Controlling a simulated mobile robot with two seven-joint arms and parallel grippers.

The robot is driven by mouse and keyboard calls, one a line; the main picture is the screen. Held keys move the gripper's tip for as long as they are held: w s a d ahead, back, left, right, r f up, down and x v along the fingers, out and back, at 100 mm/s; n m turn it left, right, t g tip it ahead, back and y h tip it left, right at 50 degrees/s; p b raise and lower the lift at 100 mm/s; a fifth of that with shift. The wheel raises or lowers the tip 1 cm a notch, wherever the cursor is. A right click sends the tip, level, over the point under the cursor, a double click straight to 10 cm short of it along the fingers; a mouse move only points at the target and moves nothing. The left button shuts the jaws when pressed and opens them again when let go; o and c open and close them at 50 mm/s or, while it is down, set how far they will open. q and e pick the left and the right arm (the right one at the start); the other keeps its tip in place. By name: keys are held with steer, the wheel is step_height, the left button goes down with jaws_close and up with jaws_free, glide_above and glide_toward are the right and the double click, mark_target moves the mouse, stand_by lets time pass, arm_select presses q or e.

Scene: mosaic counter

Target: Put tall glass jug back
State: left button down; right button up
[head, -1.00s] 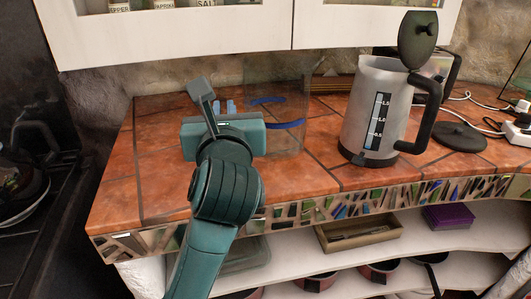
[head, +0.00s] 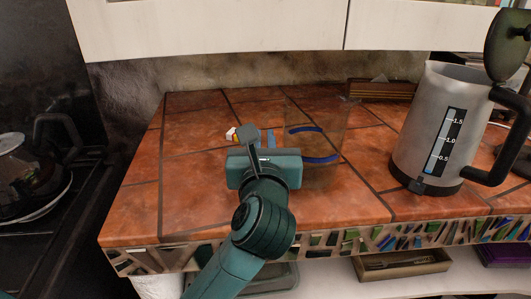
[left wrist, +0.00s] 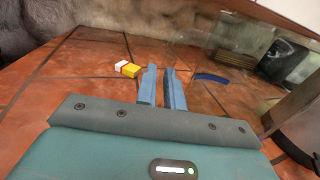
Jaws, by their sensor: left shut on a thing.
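The tall glass jug (head: 318,145) is almost clear, with blue bands, and shows over the orange tiled counter (head: 200,200). It looks upright. My left gripper (head: 264,138) is at the jug's left side and shut on it; the exact grip point is hard to see through the clear glass. In the left wrist view, the two blue fingers (left wrist: 162,88) are close together, with a blue band of the jug (left wrist: 210,78) to their right. I cannot tell whether the jug's base touches the tiles. My right gripper is out of view.
A large grey kettle (head: 425,130) with its lid up stands right of the jug. A small yellow and white block (left wrist: 127,69) lies behind the fingers. A brown wooden box (head: 380,90) is at the back wall. White cupboards (head: 220,25) hang above. The counter's left part is clear.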

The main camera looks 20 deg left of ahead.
arm_select(q)
steer(key=shift+f, duration=0.85)
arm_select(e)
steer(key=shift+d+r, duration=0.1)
arm_select(q)
steer(key=shift+f, duration=0.2)
steer(key=c, duration=1.5)
jaws_free()
steer(key=shift+r, duration=0.1)
